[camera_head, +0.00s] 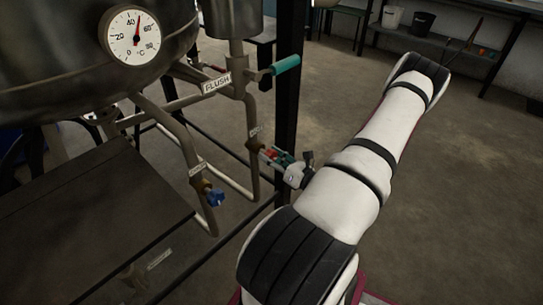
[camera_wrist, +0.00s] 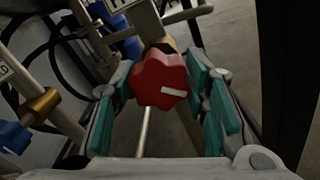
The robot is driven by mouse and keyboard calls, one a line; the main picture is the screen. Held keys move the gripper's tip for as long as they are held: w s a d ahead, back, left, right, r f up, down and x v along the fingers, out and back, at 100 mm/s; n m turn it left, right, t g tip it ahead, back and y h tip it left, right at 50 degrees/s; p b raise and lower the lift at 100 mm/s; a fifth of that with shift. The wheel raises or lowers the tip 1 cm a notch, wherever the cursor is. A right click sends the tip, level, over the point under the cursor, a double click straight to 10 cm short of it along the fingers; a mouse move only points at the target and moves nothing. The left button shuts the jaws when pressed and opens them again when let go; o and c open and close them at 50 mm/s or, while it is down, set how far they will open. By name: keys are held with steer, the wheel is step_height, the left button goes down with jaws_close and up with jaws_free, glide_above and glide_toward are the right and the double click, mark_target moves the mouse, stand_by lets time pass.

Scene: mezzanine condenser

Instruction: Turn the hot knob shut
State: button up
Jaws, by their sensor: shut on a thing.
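The hot knob is a red lobed knob (camera_wrist: 158,80) in the middle of the wrist view, with a white pointer mark lying nearly level toward its right. It also shows small in the head view (camera_head: 269,154), on the right pipe under a tag too small to read surely. My gripper (camera_wrist: 164,88) is shut on it, with teal pads at its left and right sides. In the head view my gripper (camera_head: 277,160) reaches the knob from the right and partly hides it.
A blue knob (camera_head: 215,197) sits on the left pipe; it also shows in the wrist view (camera_wrist: 14,137). A teal lever (camera_head: 286,64) sits above by the FLUSH tag (camera_head: 217,84). A dark post (camera_head: 289,100) stands behind. A gauge (camera_head: 131,35) is on the vessel. Open floor lies right.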

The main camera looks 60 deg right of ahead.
steer(key=m+p, duration=0.3)
steer(key=m, duration=0.2)
steer(key=shift+r, duration=0.1)
steer(key=m+p, duration=0.2)
steer(key=m, duration=0.3)
steer(key=shift+p, duration=0.35)
steer(key=shift+m, duration=0.3)
steer(key=o, duration=1.2)
steer(key=shift+c, duration=0.2)
steer(key=shift+s, duration=0.1)
steer(key=v, duration=1.1)
steer(key=shift+s+a, duration=0.2)
steer(key=shift+s, duration=0.2)
